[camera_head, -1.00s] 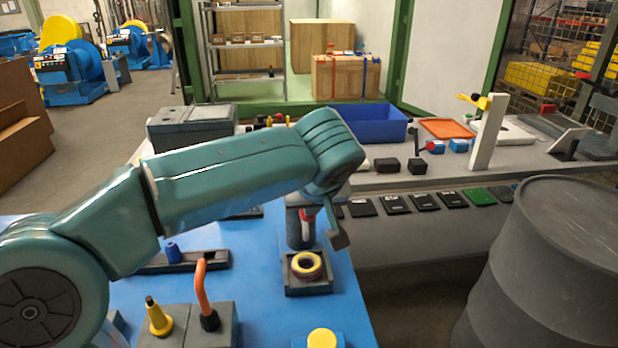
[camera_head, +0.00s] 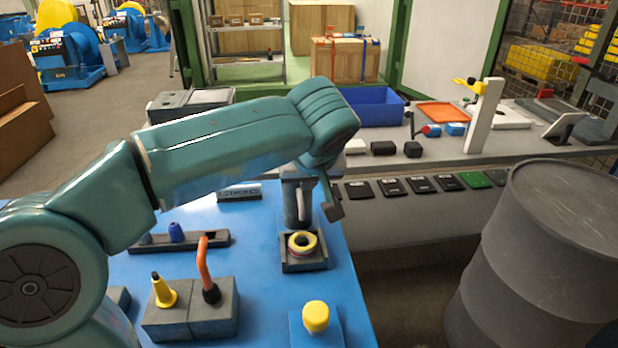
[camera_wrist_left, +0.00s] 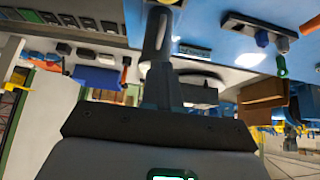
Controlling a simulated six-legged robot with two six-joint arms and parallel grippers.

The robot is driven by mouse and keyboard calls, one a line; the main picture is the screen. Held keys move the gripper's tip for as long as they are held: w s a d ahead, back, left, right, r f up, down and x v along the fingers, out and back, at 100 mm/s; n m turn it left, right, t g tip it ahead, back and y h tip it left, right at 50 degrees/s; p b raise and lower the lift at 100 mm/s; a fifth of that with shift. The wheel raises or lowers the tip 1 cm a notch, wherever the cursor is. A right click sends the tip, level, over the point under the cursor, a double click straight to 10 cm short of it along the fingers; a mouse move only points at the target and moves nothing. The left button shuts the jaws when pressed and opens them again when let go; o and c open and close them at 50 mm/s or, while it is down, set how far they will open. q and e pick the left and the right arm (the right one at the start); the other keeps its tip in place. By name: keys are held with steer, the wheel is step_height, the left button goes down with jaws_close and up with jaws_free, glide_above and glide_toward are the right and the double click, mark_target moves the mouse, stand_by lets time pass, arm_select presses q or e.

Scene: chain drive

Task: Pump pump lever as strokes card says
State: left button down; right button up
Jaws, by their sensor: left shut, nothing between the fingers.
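An orange bent lever (camera_head: 206,270), which looks like the pump lever, stands on a grey block (camera_head: 213,318) beside a yellow cone-shaped part (camera_head: 162,291). A card (camera_head: 240,192) with lettering like "STROKES" stands behind the arm in the head view; its number is too small to read. My left gripper (camera_head: 301,222) points down, shut and empty, right of the lever and apart from it. It appears just above or behind a yellow ring (camera_head: 302,243) in a dark square holder (camera_head: 304,265); contact cannot be told. Its shut fingers show in the wrist view (camera_wrist_left: 156,42). My right gripper is not in view.
A yellow button (camera_head: 316,315) sits on a blue base in front. A black barrel (camera_head: 556,255) stands right. Behind are a bench with a blue bin (camera_head: 368,107) and several dark tiles. Blue tabletop around the holder is clear.

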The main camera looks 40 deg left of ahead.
arm_select(q)
steer(key=v, duration=1)
steer(key=shift+p, duration=0.4)
steer(key=shift+d+r, duration=0.1)
